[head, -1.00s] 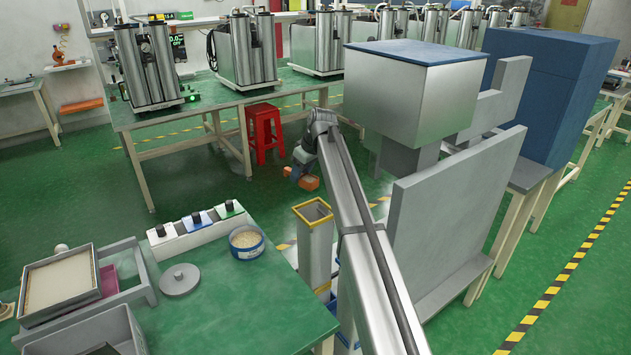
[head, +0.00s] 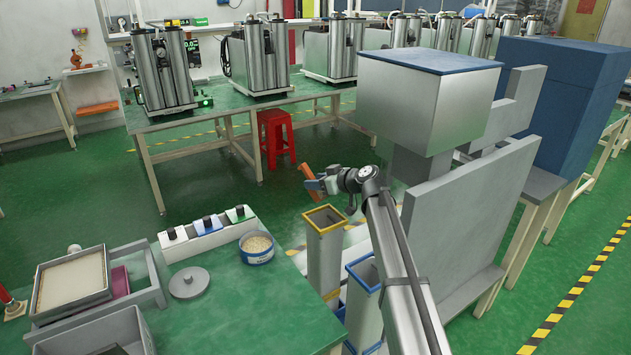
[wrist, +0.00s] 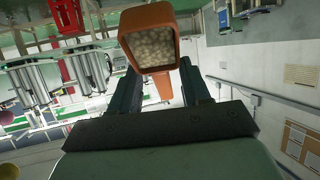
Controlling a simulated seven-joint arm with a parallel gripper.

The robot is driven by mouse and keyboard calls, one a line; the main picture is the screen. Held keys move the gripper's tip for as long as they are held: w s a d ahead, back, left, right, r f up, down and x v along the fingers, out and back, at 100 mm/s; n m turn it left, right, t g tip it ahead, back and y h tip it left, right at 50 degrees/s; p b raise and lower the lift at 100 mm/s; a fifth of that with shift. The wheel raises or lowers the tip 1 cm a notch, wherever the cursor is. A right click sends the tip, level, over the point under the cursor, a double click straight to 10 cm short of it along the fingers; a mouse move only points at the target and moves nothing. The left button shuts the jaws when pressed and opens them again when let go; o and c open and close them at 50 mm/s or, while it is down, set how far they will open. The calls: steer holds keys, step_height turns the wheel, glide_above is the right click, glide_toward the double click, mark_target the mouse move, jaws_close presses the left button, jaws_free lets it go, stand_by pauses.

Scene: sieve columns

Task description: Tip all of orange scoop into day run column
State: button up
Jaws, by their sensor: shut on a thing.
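My gripper (head: 330,183) is shut on the orange scoop (head: 311,182). In the wrist view the scoop (wrist: 150,18) sits between the two fingers (wrist: 160,85), and pale round grains (wrist: 153,47) fill its bowl. In the head view the scoop looks tilted, just above and behind the mouth of the yellow-rimmed square column (head: 325,218); I cannot tell if it is over the opening. A blue-rimmed column (head: 364,273) stands nearer, partly hidden by my arm. No readable label shows which is the day run column.
A round tub of pale grains (head: 257,250), a grey lid (head: 189,283), a tray of pale material (head: 70,282) and a row of three knobbed blocks (head: 208,233) are on the green table. A large grey panel (head: 465,225) stands right of my arm.

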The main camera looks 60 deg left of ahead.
steer(key=shift+w+d+g+y, duration=0.1)
steer(key=shift+d+g+y, duration=0.25)
steer(key=shift+y, duration=0.6)
steer(key=shift+w+d+g+y, duration=0.15)
steer(key=shift+d+y, duration=0.3)
steer(key=shift+y, duration=0.5)
stand_by(1.0)
